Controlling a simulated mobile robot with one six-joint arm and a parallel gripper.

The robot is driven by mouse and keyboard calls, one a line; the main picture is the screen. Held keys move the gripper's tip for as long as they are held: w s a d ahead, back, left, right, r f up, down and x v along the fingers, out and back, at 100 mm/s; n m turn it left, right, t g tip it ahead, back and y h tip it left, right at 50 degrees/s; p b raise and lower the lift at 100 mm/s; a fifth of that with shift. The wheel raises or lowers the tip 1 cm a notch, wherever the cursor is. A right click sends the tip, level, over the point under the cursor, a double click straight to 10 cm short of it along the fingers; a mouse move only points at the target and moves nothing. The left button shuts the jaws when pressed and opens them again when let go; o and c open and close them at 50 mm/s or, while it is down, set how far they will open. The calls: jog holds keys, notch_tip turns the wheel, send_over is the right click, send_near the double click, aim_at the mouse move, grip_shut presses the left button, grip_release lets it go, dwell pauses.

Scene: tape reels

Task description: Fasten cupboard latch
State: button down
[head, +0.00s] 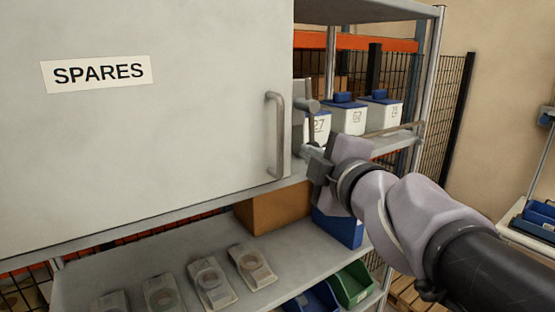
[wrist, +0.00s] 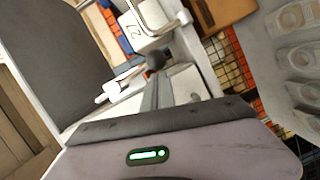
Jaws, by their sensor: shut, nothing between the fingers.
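The pale grey cupboard door (head: 150,130) fills the left of the head view, with a SPARES label (head: 97,73) and a bar handle (head: 274,135) near its right edge. The latch (head: 311,122), a grey piece with a round knob (head: 311,106) and a thin downward arm, sits just right of that edge. My gripper (head: 311,153) is shut and empty, its tips close to the latch's lower end; contact cannot be told. In the wrist view the shut fingers (wrist: 151,93) point towards a dark rounded knob (wrist: 155,60).
White bins with blue tops (head: 347,117) stand on the shelf behind the latch. Below are a cardboard box (head: 272,208), blue and green bins (head: 350,284) and several grey parts (head: 211,282) on the lower shelf. A metal upright (head: 429,80) stands to the right.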

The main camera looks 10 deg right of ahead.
jog(key=shift+w+d, duration=0.2)
jog(key=shift+f+b, duration=0.15)
jog(key=shift+b, duration=0.15)
jog(key=w+d+r+n+t+y+b, duration=0.3)
jog(key=d+n+b, duration=0.6)
jog(key=n+b, duration=0.8)
jog(key=shift+w+r+y, duration=0.4)
jog(key=shift+w+r, duration=0.2)
jog(key=shift+r, duration=0.55)
